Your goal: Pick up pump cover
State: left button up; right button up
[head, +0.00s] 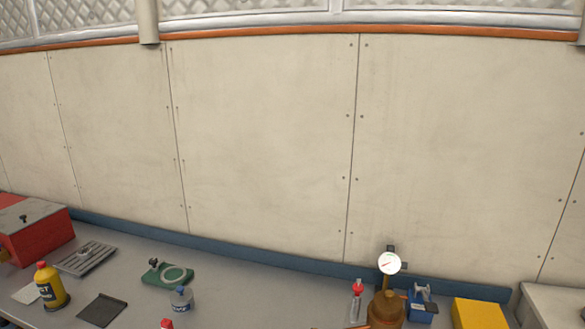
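I cannot tell for certain which thing is the pump cover. A green piece with a pale round ring and a dark knob (172,274) lies on the grey bench at the lower left. A grey slotted plate (86,260) with a small fitting on top lies to its left. Neither of my grippers is in view, and nothing is seen held.
The grey bench (250,290) has free room right of the green piece. A red box (35,235), yellow bottle (51,287), dark flat pad (102,311) and clear jar (181,300) stand left. A brass gauge unit (386,308), blue device (421,306) and yellow box (478,314) stand right.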

aim_at(386, 305)
jog(key=k+l+z, duration=0.15)
jog(key=l, duration=0.25)
jog(key=k+l+z, duration=0.15)
jog(key=l, duration=0.3)
jog(key=l+z, duration=0.15)
jog(key=l, duration=0.3)
